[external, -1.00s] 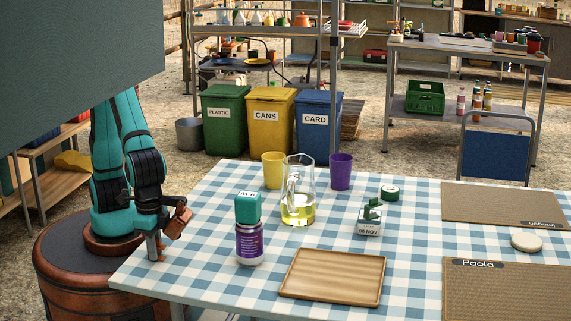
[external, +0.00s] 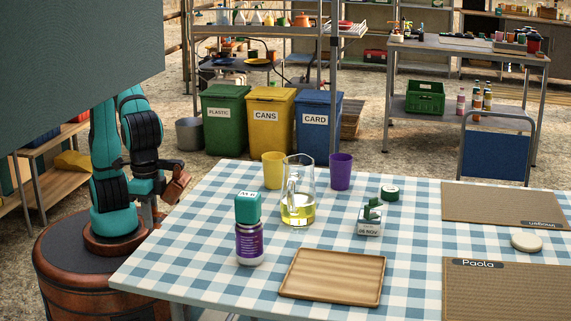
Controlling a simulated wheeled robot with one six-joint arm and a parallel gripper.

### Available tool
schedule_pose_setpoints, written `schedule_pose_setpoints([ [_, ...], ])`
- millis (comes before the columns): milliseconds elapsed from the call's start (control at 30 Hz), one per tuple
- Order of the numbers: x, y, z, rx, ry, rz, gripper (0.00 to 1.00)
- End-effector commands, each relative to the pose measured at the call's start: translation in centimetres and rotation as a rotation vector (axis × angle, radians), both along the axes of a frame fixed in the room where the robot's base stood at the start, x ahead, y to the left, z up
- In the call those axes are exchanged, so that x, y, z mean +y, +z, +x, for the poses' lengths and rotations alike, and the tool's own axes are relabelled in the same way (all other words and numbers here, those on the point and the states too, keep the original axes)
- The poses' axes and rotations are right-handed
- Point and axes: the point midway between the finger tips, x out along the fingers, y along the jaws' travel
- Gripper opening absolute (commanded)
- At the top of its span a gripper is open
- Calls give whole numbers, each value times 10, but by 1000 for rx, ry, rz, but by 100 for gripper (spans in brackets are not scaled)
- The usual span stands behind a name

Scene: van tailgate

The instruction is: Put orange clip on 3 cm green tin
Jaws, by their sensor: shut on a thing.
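The green tin (external: 390,193) is small, round and low, and sits on the checked cloth at the back, right of the middle of the table. My gripper (external: 158,213) is off the table's left edge, beside my base, far from the tin. It is partly hidden by my own wrist. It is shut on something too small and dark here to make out. I see no orange clip lying on the table.
A wooden tray (external: 332,277) lies in front.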

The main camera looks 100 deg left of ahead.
Motion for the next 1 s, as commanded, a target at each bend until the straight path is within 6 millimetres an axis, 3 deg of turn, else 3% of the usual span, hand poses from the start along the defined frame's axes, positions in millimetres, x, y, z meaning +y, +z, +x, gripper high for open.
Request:
schedule_pose_setpoints([
  [367, 0, 15, 0, 0, 0, 0, 0],
  [767, 0, 93, 0, -2, 0, -2, 0],
  [1000, 8, 99, 48, 0, 105, 1, 0],
])
